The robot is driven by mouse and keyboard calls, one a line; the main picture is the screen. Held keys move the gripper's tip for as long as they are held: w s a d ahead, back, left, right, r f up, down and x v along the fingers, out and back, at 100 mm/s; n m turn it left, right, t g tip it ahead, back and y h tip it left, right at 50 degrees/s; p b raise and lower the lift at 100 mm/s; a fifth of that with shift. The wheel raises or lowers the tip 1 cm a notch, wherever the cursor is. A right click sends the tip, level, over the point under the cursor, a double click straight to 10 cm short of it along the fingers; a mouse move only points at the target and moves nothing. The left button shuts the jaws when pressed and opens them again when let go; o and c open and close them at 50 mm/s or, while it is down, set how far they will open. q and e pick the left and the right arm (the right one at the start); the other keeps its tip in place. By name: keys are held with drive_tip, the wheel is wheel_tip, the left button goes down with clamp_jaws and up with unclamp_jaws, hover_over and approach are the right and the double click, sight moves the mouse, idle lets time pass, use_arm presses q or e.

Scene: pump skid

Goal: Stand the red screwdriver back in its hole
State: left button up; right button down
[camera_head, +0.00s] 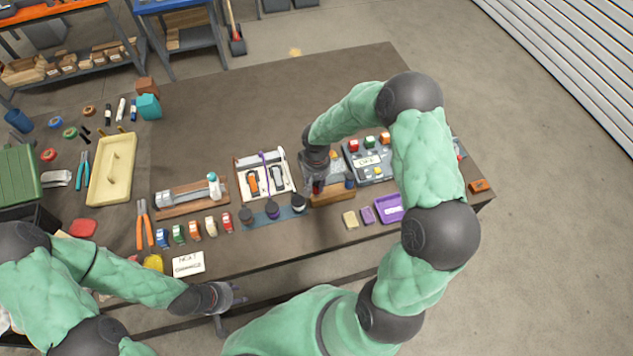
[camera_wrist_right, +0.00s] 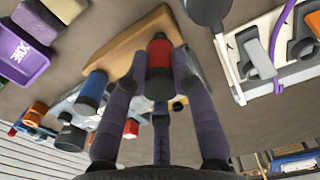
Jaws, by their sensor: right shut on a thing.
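The red screwdriver shows its red handle (camera_wrist_right: 159,55) between the fingers of my right gripper (camera_wrist_right: 155,75) in the right wrist view. That gripper is shut on the handle, over the wooden block (camera_wrist_right: 125,45). The screwdriver's shaft is hidden, so I cannot tell whether it is in a hole. In the head view my right gripper (camera_head: 317,182) is at the left part of the wooden block (camera_head: 333,196). A blue-handled screwdriver (camera_wrist_right: 93,88) stands at the block's other end. My left gripper (camera_head: 232,304) is open and empty beyond the table's front edge.
Dark jars (camera_head: 272,209) on a blue strip stand close by. A control box (camera_head: 369,161) is behind on the right, a purple bin (camera_head: 389,209) at front right.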

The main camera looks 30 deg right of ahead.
drive_tip(key=shift+f+b, duration=0.5)
drive_tip(key=shift+f, duration=0.1)
drive_tip(key=shift+r, duration=0.1)
drive_tip(key=c, duration=1)
unclamp_jaws()
drive_tip(key=shift+o, duration=0.2)
wheel_tip(320, 180, up, 12)
